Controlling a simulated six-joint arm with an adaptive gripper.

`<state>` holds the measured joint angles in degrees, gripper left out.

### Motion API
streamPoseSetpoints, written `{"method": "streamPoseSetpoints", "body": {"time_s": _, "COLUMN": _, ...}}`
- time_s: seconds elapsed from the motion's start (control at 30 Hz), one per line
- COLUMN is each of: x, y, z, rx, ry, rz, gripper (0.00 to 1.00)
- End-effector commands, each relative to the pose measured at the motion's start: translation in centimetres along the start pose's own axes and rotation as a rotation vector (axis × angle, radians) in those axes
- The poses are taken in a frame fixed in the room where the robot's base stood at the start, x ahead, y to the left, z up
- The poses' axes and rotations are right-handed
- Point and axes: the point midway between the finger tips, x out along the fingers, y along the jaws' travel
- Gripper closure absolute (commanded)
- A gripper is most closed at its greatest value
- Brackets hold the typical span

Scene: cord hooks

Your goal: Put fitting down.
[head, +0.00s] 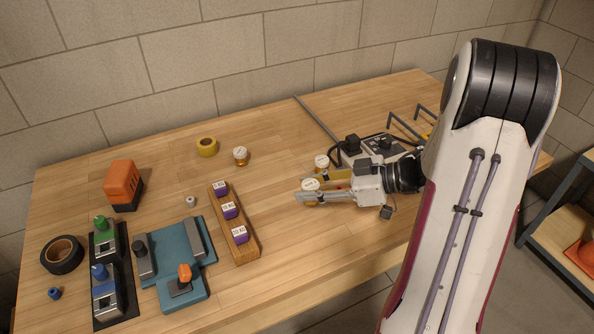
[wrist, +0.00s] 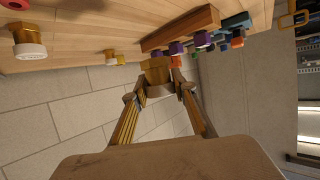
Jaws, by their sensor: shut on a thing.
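My gripper (head: 314,190) is low over the right half of the workbench, its fingers reaching left. It is shut on a brass fitting with a white top (head: 311,184). In the wrist view the held fitting (wrist: 157,72) sits between the two fingertips, seen against the wall. I cannot tell whether it touches the table. A second similar fitting (head: 321,161) stands just behind the gripper. A third fitting (head: 240,155) stands farther left and back; both loose ones also show in the wrist view.
A wooden rack (head: 243,250) with several purple blocks stands left of the gripper, with clear table between. A grey-black device (head: 366,148) is behind my gripper.

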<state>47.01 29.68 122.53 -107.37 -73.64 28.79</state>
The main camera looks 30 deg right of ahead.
Motion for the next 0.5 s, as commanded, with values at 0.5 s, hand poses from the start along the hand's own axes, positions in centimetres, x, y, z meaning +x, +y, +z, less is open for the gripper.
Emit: {"method": "streamPoseSetpoints", "body": {"time_s": 0.5, "x": 7.2, "y": -0.2, "z": -2.6, "rx": -0.035, "ry": 0.000, "rz": -0.080, "gripper": 1.00}}
